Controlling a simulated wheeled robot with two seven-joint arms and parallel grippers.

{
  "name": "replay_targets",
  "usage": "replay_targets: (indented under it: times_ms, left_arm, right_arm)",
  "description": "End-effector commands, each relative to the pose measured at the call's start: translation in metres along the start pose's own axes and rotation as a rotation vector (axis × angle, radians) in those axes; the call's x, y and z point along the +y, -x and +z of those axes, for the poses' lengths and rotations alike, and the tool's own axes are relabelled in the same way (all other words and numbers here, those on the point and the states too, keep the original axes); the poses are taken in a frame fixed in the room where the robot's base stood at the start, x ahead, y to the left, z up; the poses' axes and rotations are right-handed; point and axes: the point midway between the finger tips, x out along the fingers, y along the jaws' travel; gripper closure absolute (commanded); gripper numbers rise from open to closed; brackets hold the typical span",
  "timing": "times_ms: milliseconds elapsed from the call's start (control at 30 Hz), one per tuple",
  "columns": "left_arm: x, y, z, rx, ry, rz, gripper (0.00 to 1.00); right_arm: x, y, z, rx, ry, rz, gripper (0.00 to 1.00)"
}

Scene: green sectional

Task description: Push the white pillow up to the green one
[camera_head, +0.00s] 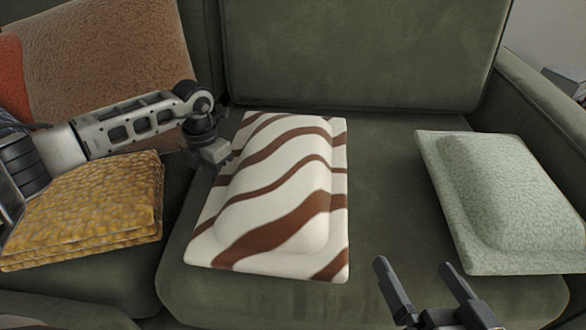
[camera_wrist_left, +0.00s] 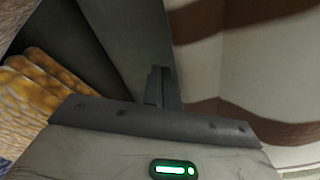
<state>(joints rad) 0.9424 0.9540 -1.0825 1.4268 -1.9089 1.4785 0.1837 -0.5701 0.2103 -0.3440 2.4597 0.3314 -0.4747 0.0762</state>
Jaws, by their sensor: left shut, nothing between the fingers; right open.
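The white pillow (camera_head: 272,195) with wavy brown stripes lies flat on the middle of the green sofa seat. The pale green pillow (camera_head: 505,203) lies on the same seat to the right, with a strip of bare cushion between the two. My left gripper (camera_head: 227,160) is shut and empty at the upper left edge of the white pillow; I cannot tell whether it touches. In the left wrist view its closed fingers (camera_wrist_left: 161,88) point at the seat, with the striped pillow (camera_wrist_left: 255,70) to their right. My right gripper (camera_head: 423,277) is open and empty at the bottom, in front of the gap between the pillows.
A yellow textured stack (camera_head: 85,210) sits on the left seat under my left arm. A brown pillow (camera_head: 105,60) leans on the backrest behind it. The sofa backrest (camera_head: 365,55) and right armrest (camera_head: 540,105) bound the seat. Bare seat cushion (camera_head: 390,195) lies between the pillows.

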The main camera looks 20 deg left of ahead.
Motion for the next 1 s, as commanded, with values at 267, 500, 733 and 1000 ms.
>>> replay_targets:
  times_ms: [267, 500, 733, 1000]
  left_arm:
    - [-0.018, 0.001, 0.011, 0.000, -0.002, -0.002, 1.00]
    - [-0.033, 0.000, 0.019, -0.001, -0.003, -0.002, 1.00]
    - [-0.047, 0.000, 0.028, -0.001, -0.002, -0.003, 1.00]
    - [-0.063, 0.000, 0.037, -0.001, -0.002, -0.002, 1.00]
  right_arm:
    - [-0.001, 0.001, -0.003, 0.000, 0.000, 0.000, 0.01]
    - [-0.002, 0.001, -0.004, 0.000, 0.000, 0.000, 0.01]
    - [-0.002, 0.001, -0.006, 0.000, 0.000, 0.000, 0.01]
    - [-0.003, 0.001, -0.006, 0.000, 0.000, 0.000, 0.01]
